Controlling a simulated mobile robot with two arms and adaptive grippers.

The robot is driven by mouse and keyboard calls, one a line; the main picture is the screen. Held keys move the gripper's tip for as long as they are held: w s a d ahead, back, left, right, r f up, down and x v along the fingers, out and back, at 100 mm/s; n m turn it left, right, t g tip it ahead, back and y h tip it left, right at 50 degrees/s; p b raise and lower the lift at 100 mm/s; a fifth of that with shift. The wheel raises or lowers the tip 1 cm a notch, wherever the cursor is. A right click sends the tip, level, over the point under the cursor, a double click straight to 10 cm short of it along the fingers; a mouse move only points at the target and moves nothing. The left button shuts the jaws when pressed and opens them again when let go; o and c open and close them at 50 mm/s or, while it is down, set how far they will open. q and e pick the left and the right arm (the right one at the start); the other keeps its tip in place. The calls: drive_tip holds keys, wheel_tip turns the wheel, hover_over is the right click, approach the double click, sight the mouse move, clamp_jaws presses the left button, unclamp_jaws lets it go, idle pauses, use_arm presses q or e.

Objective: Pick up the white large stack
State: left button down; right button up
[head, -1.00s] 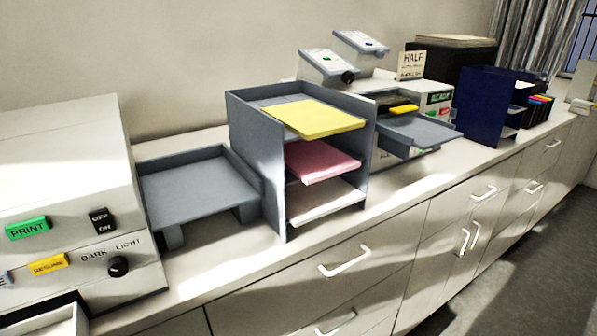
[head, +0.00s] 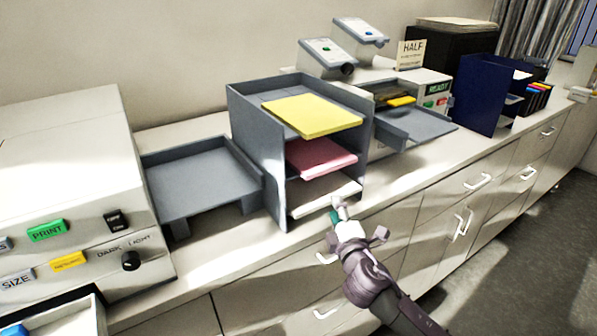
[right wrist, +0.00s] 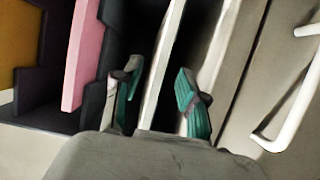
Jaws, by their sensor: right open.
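The white large stack (head: 318,195) lies on the lowest shelf of a grey organizer (head: 255,150). Its front edge sticks out. My right gripper (head: 338,212) is at the front right of that edge, with part of its fingers showing. In the right wrist view, the stack's white edge (right wrist: 164,60) passes between the two green-padded fingers of the open gripper (right wrist: 160,90). I see a gap on both sides, and whether either finger touches it I cannot tell. My left gripper does not show.
A pink stack (head: 320,157) lies on the middle shelf and a yellow stack (head: 312,115) on the top one. A grey tray (head: 200,180) stands to the left and a machine (head: 65,170) beyond it. Drawer handles (head: 478,182) jut from the cabinet front.

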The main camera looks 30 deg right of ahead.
sight(330, 194)
drive_tip(key=p+x, duration=0.1)
drive_tip(key=x, duration=0.4)
drive_tip(key=shift+w+f+p, duration=0.15)
drive_tip(key=shift+w+p, duration=0.2)
drive_tip(key=shift+w, duration=0.05)
drive_tip(key=shift+s, duration=0.1)
clamp_jaws()
